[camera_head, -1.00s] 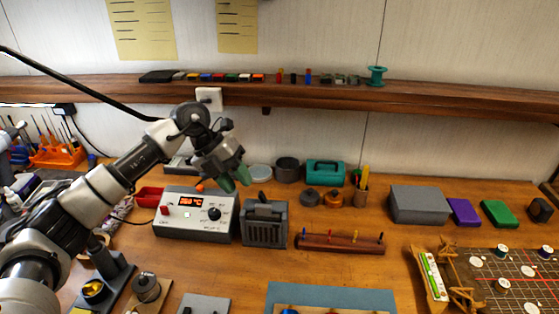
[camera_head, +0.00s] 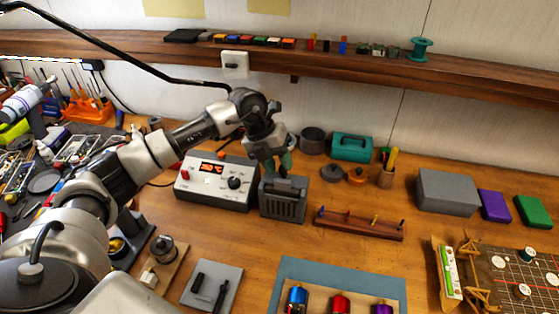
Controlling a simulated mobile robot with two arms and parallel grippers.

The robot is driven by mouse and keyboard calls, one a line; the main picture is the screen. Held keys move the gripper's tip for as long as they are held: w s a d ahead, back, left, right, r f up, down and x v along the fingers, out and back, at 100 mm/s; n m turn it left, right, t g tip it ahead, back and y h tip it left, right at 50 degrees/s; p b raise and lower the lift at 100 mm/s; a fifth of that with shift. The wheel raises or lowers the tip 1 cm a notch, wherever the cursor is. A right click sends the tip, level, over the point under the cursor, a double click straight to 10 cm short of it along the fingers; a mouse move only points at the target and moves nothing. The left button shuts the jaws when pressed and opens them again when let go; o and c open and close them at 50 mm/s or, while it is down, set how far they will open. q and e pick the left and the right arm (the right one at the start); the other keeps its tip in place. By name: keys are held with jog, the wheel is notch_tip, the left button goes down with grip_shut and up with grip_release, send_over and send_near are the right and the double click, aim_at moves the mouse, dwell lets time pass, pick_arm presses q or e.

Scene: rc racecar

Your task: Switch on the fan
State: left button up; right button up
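The dark grey box with a slatted grille front (camera_head: 283,206), which looks like the fan, stands on the wooden bench just right of a white control unit. My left arm comes in from the left. My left gripper (camera_head: 278,164) points down just over the top of the grille box, at its back. No lit sign shows on the box. My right gripper is not in view.
The white control unit (camera_head: 217,184) with a red display and black knob stands close on the left. A wooden strip with pegs (camera_head: 358,224) lies to the right.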

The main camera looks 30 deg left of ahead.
pick_arm(q)
jog(key=shift+d+f, duration=0.15)
jog(key=shift+f, duration=0.25)
jog(key=shift+c, duration=0.3)
grip_shut()
